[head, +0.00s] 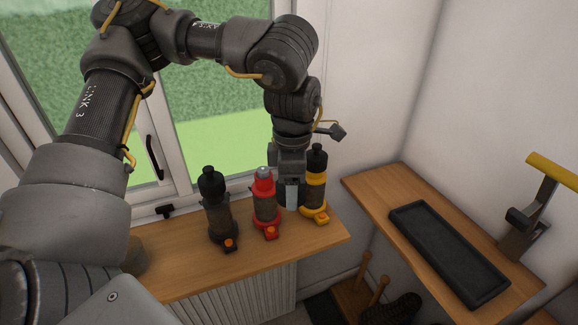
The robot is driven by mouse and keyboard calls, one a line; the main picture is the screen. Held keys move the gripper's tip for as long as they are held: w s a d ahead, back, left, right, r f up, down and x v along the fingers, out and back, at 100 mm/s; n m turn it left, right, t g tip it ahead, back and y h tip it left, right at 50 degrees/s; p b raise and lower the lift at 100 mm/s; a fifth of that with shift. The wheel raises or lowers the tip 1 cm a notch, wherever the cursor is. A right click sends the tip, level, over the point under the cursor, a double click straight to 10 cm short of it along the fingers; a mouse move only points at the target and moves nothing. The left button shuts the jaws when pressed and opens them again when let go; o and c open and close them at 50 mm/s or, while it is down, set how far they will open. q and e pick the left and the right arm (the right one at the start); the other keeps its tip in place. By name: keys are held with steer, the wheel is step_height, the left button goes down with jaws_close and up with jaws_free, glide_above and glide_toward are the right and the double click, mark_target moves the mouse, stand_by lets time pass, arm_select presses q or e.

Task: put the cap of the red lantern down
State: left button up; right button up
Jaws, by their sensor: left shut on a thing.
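The red lantern (264,200) stands upright on the wooden sill shelf (190,278), its pale metal top bare of a cap. My left gripper (291,196) points down just right of it, between it and the yellow lantern (316,185). It is shut, low near the shelf; what it holds is mostly hidden by the fingers and looks like the red lantern's dark cap. I cannot tell whether that touches the shelf. The yellow lantern and the black lantern (217,207) both wear black caps. My right gripper is out of view.
A grey round thing (135,256) sits at the shelf's left, partly behind my arm. Bare wood lies along the shelf's front. At right, a bench (372,187) holds a black tray (448,252) and a yellow-handled tool (540,190). The window is behind the lanterns.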

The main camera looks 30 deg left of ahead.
arm_select(q)
steer(key=s+d+f+m+b, duration=0.1)
steer(key=s+f+m+b, duration=0.1)
steer(key=f+m, duration=0.6)
steer(key=s+d+f+m+b, duration=0.2)
steer(key=f+m, duration=0.7)
steer(key=m, duration=0.7)
steer(key=shift+s+d+b, duration=0.2)
steer(key=shift+s+b, duration=0.15)
steer(key=shift+s, duration=0.4)
